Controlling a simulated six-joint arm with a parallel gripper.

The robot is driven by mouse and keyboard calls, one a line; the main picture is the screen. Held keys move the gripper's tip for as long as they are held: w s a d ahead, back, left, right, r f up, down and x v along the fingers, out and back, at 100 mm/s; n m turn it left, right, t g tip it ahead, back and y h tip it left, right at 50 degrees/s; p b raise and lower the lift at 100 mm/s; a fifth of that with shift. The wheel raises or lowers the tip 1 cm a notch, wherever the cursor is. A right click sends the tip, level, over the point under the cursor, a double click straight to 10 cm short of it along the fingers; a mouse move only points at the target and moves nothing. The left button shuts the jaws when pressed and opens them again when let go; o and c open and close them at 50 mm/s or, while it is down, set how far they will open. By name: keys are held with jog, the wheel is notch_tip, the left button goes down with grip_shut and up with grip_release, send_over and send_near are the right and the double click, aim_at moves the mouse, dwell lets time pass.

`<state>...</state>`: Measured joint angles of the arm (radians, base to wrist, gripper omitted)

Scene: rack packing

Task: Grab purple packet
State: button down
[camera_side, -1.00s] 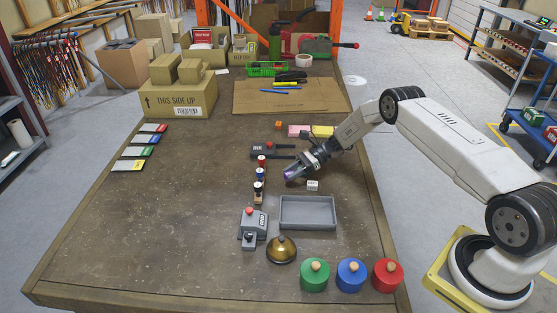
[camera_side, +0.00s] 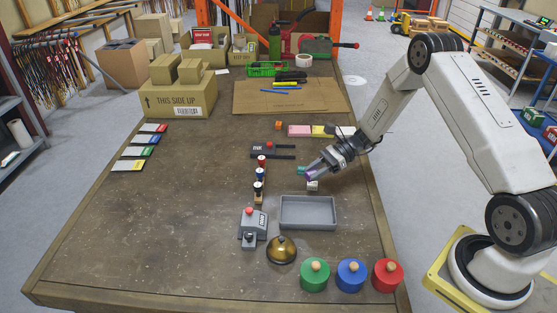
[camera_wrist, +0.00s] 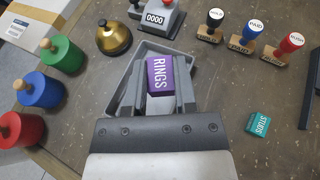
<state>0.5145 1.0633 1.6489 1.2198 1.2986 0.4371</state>
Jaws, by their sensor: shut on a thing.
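The purple packet (camera_wrist: 160,76), lettered RINGS, is between the two jaws of my gripper (camera_wrist: 158,88) in the wrist view. My gripper is shut on it. In the side view the purple packet (camera_side: 311,175) shows at the tip of my gripper (camera_side: 313,172), above the table and behind the grey tray. The gripper hides part of the packet.
A teal packet (camera_wrist: 260,124), lettered STUDS, lies on the table beside the gripper.

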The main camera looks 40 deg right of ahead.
jog(key=shift+s+a+r, duration=0.1)
jog(key=shift+s+r, duration=0.25)
jog(key=shift+s, duration=0.45)
jog(key=shift+s+a+r, duration=0.1)
jog(key=shift+s+r, duration=0.25)
jog(key=shift+s, duration=0.4)
